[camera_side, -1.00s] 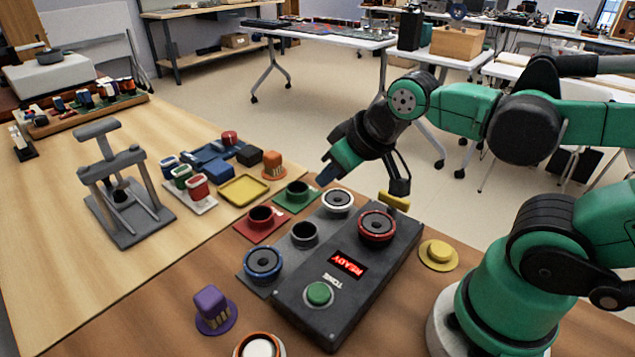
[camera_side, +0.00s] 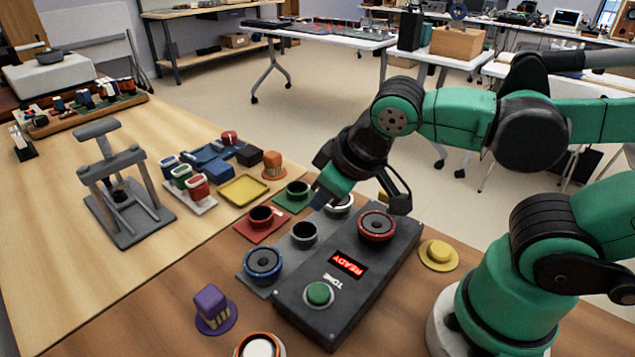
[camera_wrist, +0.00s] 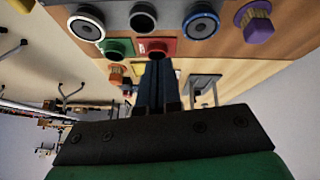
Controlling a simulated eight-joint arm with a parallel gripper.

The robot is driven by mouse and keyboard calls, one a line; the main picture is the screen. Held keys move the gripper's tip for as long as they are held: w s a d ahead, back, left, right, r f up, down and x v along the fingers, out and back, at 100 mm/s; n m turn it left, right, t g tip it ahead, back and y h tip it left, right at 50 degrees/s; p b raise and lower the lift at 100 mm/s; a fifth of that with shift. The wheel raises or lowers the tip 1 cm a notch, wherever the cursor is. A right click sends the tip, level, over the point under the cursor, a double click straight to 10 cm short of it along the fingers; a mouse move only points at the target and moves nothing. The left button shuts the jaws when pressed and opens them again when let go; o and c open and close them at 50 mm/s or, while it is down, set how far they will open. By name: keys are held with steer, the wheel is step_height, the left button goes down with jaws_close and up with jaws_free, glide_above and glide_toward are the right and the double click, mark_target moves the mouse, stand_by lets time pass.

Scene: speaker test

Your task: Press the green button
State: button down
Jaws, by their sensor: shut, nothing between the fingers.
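The green button (camera_side: 319,294) is a round cap at the near end of a dark grey box (camera_side: 340,318), beside the word TONE. Nothing touches it in the side view. The green button cannot be made out in the wrist view.
On the box are a red READY display (camera_side: 349,264) and a red-ringed speaker (camera_side: 377,226). A blue-ringed speaker (camera_side: 263,263), a purple piece (camera_side: 212,308) and a yellow knob (camera_side: 439,252) stand around it. A grey press (camera_side: 124,195) is at the left.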

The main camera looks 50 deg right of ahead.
mark_target(322, 294)
steer(key=s+a+r+n+t+h, duration=0.1)
steer(key=s+a+r+n+h, duration=0.1)
steer(key=s+a+n, duration=0.1)
steer(key=s+a, duration=0.1)
steer(key=a, duration=0.1)
steer(key=shift+s+a, duration=0.15)
steer(key=shift+a, duration=0.15)
steer(key=shift+f, duration=4.4)
steer(key=shift+f, duration=0.45)
steer(key=shift+r, duration=0.15)
steer(key=shift+r, duration=0.3)
